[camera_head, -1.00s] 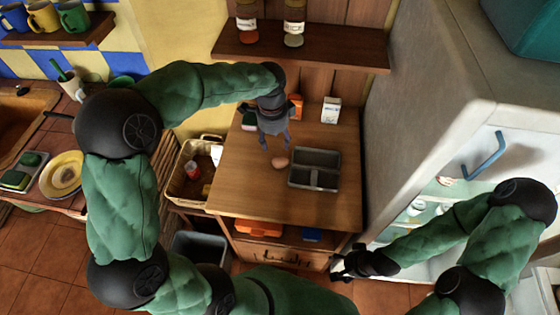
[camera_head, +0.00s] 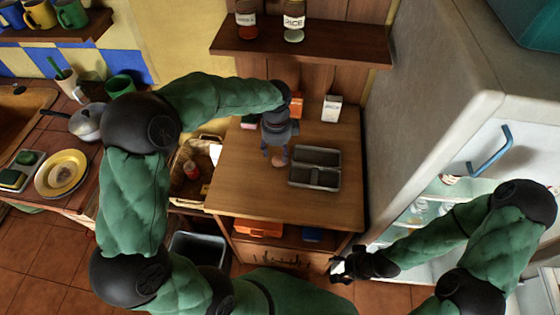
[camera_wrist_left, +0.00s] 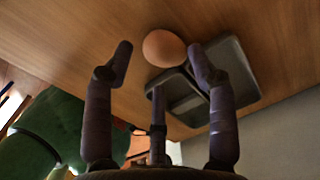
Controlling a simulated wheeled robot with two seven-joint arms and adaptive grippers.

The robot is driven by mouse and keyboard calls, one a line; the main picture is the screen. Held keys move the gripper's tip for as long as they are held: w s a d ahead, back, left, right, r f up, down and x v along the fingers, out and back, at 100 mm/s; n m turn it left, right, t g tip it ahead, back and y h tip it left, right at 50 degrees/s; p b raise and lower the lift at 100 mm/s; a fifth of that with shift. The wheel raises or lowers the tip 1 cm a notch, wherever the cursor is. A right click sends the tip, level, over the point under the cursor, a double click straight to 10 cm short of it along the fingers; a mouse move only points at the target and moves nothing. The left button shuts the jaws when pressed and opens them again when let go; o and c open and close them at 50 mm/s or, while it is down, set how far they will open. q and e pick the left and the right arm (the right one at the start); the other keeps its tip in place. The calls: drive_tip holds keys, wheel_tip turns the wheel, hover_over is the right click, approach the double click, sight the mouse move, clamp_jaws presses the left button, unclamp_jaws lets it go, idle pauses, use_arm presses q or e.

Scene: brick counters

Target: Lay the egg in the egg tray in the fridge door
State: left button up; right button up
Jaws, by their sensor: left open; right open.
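A brown egg (camera_head: 278,161) lies on the wooden counter, just left of a grey two-compartment tray. My left gripper (camera_head: 275,152) is open and points down right over the egg. In the left wrist view the egg (camera_wrist_left: 164,48) shows between and just beyond the spread fingers of the left gripper (camera_wrist_left: 158,60), with no clear contact. The fridge (camera_head: 440,130) stands at the right with a blue handle; bottles and jars show low in it. I cannot make out an egg tray there. My right gripper (camera_head: 342,268) is open and empty, low in front of the fridge.
The grey tray (camera_head: 315,168) sits close to the egg; it also shows in the left wrist view (camera_wrist_left: 236,70). A white carton (camera_head: 331,108) and an orange box stand at the counter's back. A shelf (camera_head: 300,45) with bottles hangs above. The counter's front is clear.

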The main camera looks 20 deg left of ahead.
sight(279, 157)
use_arm(q)
drive_tip(key=f+b, duration=0.1)
drive_tip(key=f, duration=0.3)
drive_tip(key=shift+w+d+f+b, duration=0.2)
drive_tip(key=shift+f+b, duration=0.15)
drive_tip(key=shift+r, duration=0.1)
drive_tip(key=c, duration=0.6)
